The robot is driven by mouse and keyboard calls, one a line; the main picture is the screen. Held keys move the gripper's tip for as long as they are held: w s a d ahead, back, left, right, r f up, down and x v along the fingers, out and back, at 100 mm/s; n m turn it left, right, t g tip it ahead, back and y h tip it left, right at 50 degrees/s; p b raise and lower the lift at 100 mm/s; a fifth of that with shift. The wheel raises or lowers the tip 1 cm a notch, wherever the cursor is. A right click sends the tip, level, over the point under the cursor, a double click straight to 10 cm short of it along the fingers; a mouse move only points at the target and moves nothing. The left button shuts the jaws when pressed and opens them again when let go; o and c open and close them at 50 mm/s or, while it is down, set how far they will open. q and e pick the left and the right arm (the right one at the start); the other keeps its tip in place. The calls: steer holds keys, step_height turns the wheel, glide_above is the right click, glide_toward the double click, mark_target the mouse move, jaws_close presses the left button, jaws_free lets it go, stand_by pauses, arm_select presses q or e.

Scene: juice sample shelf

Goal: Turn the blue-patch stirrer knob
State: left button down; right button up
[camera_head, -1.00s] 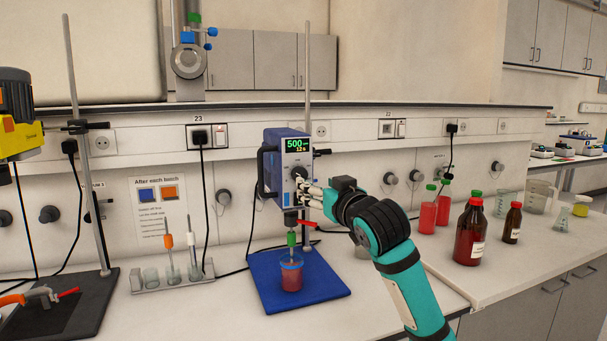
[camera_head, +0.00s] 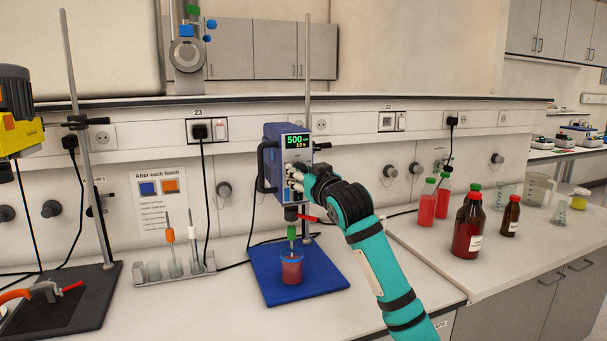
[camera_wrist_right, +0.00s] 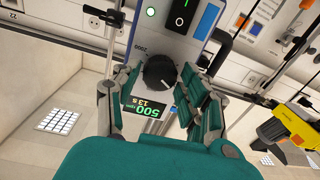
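The stirrer (camera_head: 273,155) is a blue box on a stand with a green display (camera_head: 297,141) reading 500. In the right wrist view its panel shows a blue patch (camera_wrist_right: 207,22) and a round black knob (camera_wrist_right: 159,72). My right gripper (camera_head: 295,181) is at the stirrer's front and mostly hides the knob in the head view. In the right wrist view my right gripper (camera_wrist_right: 158,78) is open, with fingers on both sides of the knob; gaps show, and contact is not clear. My left gripper is not in view.
A beaker of red liquid (camera_head: 291,269) stands under the stirrer on a blue base (camera_head: 325,277). A rack of stirring rods (camera_head: 175,279) stands left, red bottles (camera_head: 468,228) right. A yellow-and-black device (camera_head: 20,125) is at the far left. Bench front between is clear.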

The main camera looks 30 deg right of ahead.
steer(key=c, duration=0.8)
steer(key=shift+o, duration=0.2)
steer(key=shift+r+n+p, duration=0.2)
steer(key=shift+n+p, duration=0.8)
steer(key=shift+p, duration=0.2)
steer(key=n+p, duration=0.3)
steer(key=shift+n, duration=0.3)
steer(key=n+p, duration=0.3)
steer(key=n, duration=0.1)
steer(key=shift+p, duration=0.35)
steer(key=shift+f+n+p, duration=0.1)
steer(key=shift+n+p, duration=0.65)
steer(key=shift+n, duration=0.25)
